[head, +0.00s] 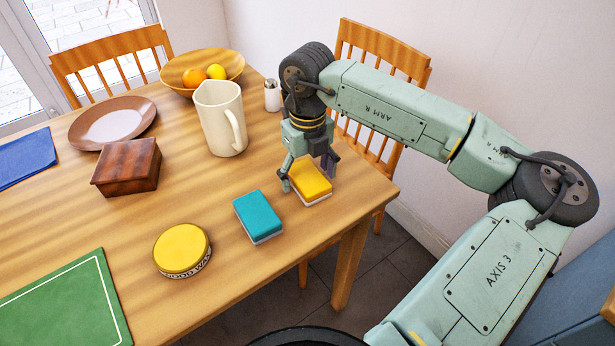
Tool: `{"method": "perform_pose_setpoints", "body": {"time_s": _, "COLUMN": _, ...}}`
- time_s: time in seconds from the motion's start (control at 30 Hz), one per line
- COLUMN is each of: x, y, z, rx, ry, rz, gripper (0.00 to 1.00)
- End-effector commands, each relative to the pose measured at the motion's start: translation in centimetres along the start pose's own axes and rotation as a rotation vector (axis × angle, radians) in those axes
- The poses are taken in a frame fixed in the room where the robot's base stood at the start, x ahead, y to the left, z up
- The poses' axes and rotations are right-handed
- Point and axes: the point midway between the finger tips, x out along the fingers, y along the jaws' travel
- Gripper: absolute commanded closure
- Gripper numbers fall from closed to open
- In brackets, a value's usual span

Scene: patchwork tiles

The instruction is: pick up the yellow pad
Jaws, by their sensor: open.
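The yellow pad (311,184) is a small yellow block with a pale lower layer, lying on the wooden table near its right corner. My gripper (308,182) points down over the pad and is open. One finger is at the pad's left side and the other is at its far right side. I cannot tell whether either finger touches it. The pad's back part is hidden behind the gripper.
A teal pad (259,216) lies just left of the yellow pad. The table's right edge (369,206) is close by.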

Motion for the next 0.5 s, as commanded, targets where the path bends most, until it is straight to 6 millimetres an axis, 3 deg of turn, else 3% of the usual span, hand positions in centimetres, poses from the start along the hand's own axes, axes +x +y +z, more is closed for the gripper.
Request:
{"method": "perform_pose_setpoints", "body": {"time_s": 0.2, "x": 0.06, "y": -0.01, "z": 0.01, "rx": 0.0, "ry": 0.0, "rz": -0.001, "gripper": 0.26}}
{"method": "perform_pose_setpoints", "body": {"time_s": 0.5, "x": 0.03, "y": -0.01, "z": 0.01, "rx": 0.0, "ry": 0.0, "rz": -0.001, "gripper": 0.46}}
